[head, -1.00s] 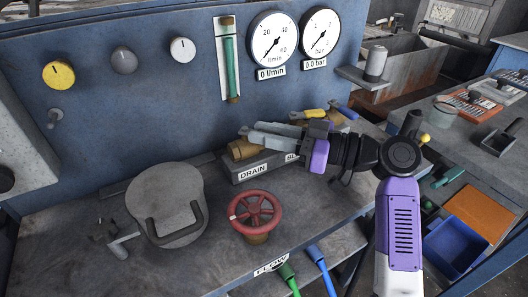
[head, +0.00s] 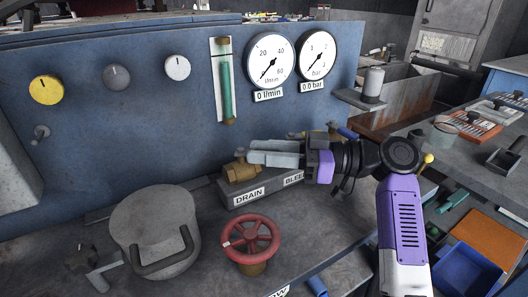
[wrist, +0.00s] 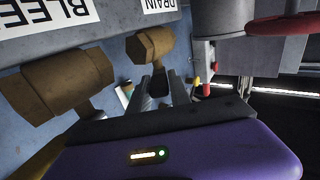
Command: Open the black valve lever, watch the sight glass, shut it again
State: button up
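My gripper (head: 249,153) is beside and just above the brass drain valve (head: 239,171), over the DRAIN end of the label block. The drain valve also shows in the wrist view (wrist: 150,45). There my two fingers (wrist: 160,88) stand apart, with a narrow dark piece (wrist: 158,77), which looks like the black lever, between them. I cannot see them pressed on it. The lever is not clear in the head view. The sight glass (head: 226,82) is an upright tube, green inside, on the blue panel.
The flow gauge (head: 269,60) reads 0 l/min and the pressure gauge (head: 316,56) 0.0 bar. A red handwheel (head: 250,240) and a grey lidded pot (head: 155,228) stand in front. A second brass valve (wrist: 62,82) is near my gripper, by the BLEED label.

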jog(key=o, duration=0.3)
jog(key=d, duration=0.7)
jog(key=shift+s+d+p, duration=0.2)
jog(key=shift+d+p, duration=0.15)
jog(key=shift+p, duration=0.05)
jog(key=shift+c, duration=0.4)
